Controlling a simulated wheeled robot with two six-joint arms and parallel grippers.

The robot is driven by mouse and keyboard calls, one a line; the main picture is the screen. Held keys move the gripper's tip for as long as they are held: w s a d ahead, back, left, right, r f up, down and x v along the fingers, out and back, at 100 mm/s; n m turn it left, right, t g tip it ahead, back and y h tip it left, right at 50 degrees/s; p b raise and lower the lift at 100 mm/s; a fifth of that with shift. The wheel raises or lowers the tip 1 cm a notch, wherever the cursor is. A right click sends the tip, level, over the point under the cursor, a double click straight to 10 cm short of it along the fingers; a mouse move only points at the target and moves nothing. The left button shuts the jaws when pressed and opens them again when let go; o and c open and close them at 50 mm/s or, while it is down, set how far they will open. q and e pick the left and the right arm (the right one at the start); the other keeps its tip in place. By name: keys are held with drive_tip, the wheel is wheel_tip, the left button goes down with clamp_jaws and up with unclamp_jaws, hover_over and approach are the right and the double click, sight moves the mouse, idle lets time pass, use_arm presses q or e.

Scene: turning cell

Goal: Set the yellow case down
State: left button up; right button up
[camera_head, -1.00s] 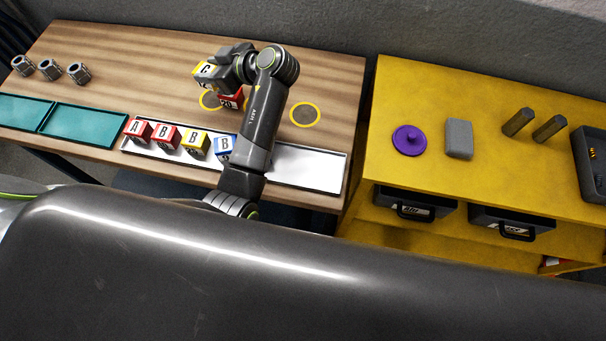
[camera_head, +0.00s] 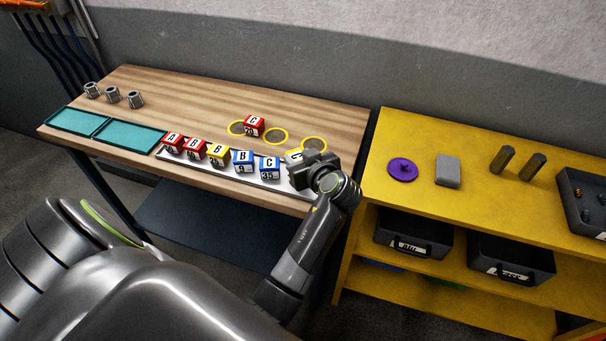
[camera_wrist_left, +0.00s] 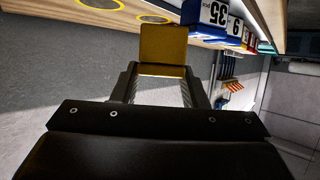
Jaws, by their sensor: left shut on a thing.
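The yellow case (camera_head: 294,157), with a white C label, is in my left gripper (camera_head: 308,164) over the right end of the white tray (camera_head: 295,183). In the left wrist view, the yellow case (camera_wrist_left: 163,45) sits between the fingers of my left gripper (camera_wrist_left: 160,76), which is shut on it. My gripper and wrist hide part of the case in the head view, and I cannot tell whether its underside touches the tray. My right gripper is in neither view.
Red, yellow and blue cases (camera_head: 243,161) stand in a row along the tray, left of my gripper. A red C case (camera_head: 254,125) stands by the left yellow ring (camera_head: 236,128). Two other rings (camera_head: 275,136) are bare. The yellow bench (camera_head: 390,205) is to the right.

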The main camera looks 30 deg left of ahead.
use_arm(q)
drive_tip(key=shift+f, duration=0.75)
wheel_tip(320, 180, down, 3)
drive_tip(key=shift+s+d+r+p, duration=0.1)
drive_tip(key=shift+p, duration=0.3)
drive_tip(key=shift+f, duration=0.2)
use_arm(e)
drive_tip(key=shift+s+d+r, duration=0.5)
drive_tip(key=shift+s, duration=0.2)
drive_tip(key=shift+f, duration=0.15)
use_arm(q)
drive_tip(key=shift+f+b, duration=0.15)
drive_tip(key=shift+b, duration=0.15)
drive_tip(key=o, duration=1.1)
drive_tip(key=shift+c, duration=0.2)
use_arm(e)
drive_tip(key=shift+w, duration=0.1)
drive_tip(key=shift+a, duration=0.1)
